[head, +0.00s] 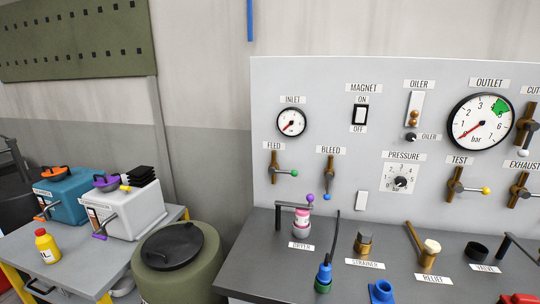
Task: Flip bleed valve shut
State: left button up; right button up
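The bleed valve (329,168) is a small brass valve under the BLEED label on the grey upright panel (230,90). Its short lever points down, in line with the brass body, and ends in a blue knob (326,197). The feed valve (279,168) to its left has its lever pointing sideways to the right, with a green knob. Neither of my grippers shows in the head view.
Below the bleed valve, the dryer (302,218), a purple-knobbed arm and a dark hose to a blue-green fitting (324,274) stand on the bench. The strainer (363,242) is to the right. A green drum (178,262) stands left of the bench.

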aim_at(329, 174)
jog(key=j, duration=1.75)
